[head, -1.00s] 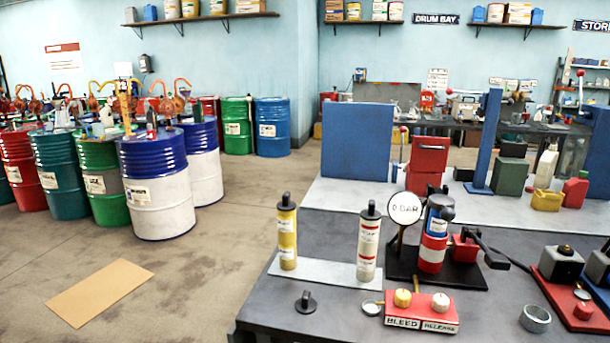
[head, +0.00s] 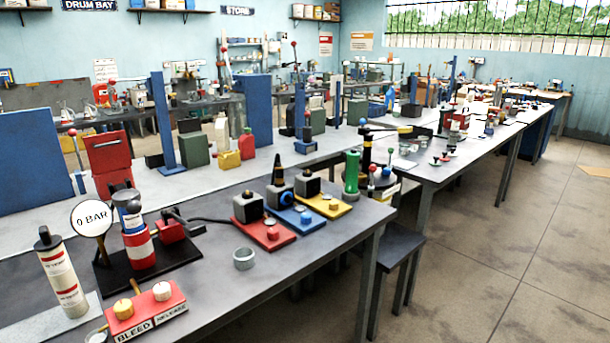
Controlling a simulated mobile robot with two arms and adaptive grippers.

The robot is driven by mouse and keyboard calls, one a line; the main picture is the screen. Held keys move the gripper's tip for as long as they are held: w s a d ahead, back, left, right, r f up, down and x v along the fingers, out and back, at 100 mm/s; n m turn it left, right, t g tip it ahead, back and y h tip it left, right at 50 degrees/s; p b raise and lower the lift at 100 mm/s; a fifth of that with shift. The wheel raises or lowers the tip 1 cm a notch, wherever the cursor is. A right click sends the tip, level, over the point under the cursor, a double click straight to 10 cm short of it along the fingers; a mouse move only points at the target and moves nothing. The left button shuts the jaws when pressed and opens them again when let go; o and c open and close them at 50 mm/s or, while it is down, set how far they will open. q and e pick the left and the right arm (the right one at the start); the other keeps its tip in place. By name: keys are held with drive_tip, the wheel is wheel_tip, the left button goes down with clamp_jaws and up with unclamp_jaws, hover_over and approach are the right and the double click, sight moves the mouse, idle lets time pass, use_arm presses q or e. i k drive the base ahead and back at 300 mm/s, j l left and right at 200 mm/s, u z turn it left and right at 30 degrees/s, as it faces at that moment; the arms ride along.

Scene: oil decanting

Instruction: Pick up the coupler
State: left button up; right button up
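I cannot tell for sure which thing is the coupler. On the near grey bench (head: 300,262) lies a small open grey metal ring (head: 244,258), apart from other things. Behind it, a red plate (head: 265,235), a blue plate (head: 295,217) and a yellow plate (head: 325,204) each carry a dark grey block and a small round knob. A black pointed piece (head: 278,174) stands upright at the block on the blue plate. Neither of my grippers is in view.
At left stand a white cartridge (head: 63,275), a "0 BAR" gauge (head: 91,217), a red-and-white cylinder (head: 138,245) and a red BLEED/RELEASE box (head: 146,310). A green bottle (head: 351,175) stands by the bench's far end. A dark stool (head: 392,247) is beside it. The floor at right (head: 500,250) is clear.

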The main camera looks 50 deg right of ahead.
sight(280, 170)
drive_tip(key=z, duration=1.4)
drive_tip(key=l, duration=0.1)
drive_tip(key=i, duration=0.05)
